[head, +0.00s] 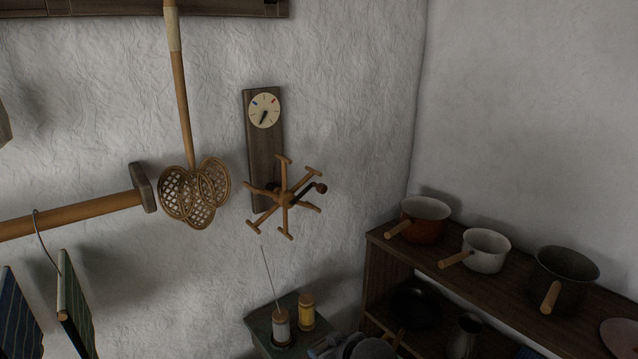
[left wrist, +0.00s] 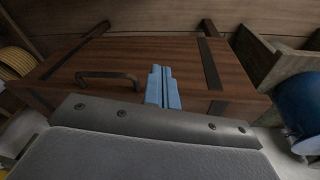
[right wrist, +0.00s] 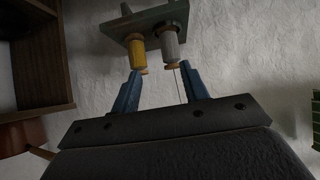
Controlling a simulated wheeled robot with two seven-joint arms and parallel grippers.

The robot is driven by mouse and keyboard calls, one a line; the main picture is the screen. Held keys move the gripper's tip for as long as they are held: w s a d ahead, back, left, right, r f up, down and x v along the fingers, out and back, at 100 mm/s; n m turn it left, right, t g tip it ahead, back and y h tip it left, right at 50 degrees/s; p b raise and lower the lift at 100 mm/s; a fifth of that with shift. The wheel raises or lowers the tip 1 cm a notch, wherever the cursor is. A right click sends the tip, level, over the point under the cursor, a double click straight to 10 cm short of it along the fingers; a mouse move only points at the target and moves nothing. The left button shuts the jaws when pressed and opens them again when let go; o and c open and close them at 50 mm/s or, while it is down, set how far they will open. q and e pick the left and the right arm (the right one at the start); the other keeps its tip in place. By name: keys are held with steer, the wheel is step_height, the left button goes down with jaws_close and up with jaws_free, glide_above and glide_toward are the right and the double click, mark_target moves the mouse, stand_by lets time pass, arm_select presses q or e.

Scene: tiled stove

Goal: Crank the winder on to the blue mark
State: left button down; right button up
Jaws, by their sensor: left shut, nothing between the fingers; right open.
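The winder (head: 284,198) is a wooden wheel of spokes with short crossbars, on a dark upright board (head: 265,150) fixed to the wall. Its crank ends in a dark brown knob (head: 320,187), at the wheel's right. Above, a cream dial (head: 264,110) carries a blue mark (head: 254,103) at upper left and a red mark (head: 274,100) at upper right. Its black pointer (head: 263,117) points down, slightly left, away from both marks. My right gripper (right wrist: 161,70) is open and empty, below the winder at the head view's bottom edge. My left gripper (left wrist: 160,69) is shut and empty, visible only in its wrist view.
A small shelf with a grey spool (head: 281,328) and a yellow spool (head: 306,312) is below the winder; a thin line rises from the grey one. Pots (head: 424,218) stand on a dark shelf at right. A carpet beater (head: 195,190) hangs left of the winder, beside a mallet (head: 144,187).

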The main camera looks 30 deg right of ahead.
steer(key=w+d+r+t+p, duration=0.15)
steer(key=w+d+r, duration=0.25)
steer(key=r, duration=0.5)
steer(key=w+d+r+t, duration=0.3)
steer(key=w+d+r, duration=0.1)
steer(key=r, duration=0.5)
steer(key=t, duration=0.3)
glide_toward(324, 189)
steer(key=w, duration=0.3)
steer(key=shift+y, duration=0.4)
steer(key=w+p, duration=0.3)
steer(key=w, duration=0.4)
arm_select(q)
steer(key=s+a+f, duration=0.1)
steer(key=f, duration=0.7)
steer(key=s+a+f, duration=0.1)
steer(key=s+f, duration=0.1)
steer(key=f, duration=0.7)
steer(key=shift+a+f+g+y, duration=0.3)
steer(key=shift+a+y, duration=0.05)
steer(key=shift+y, duration=0.05)
arm_select(e)
steer(key=shift+w+a, duration=0.1)
steer(key=shift+w, duration=0.35)
jaws_close()
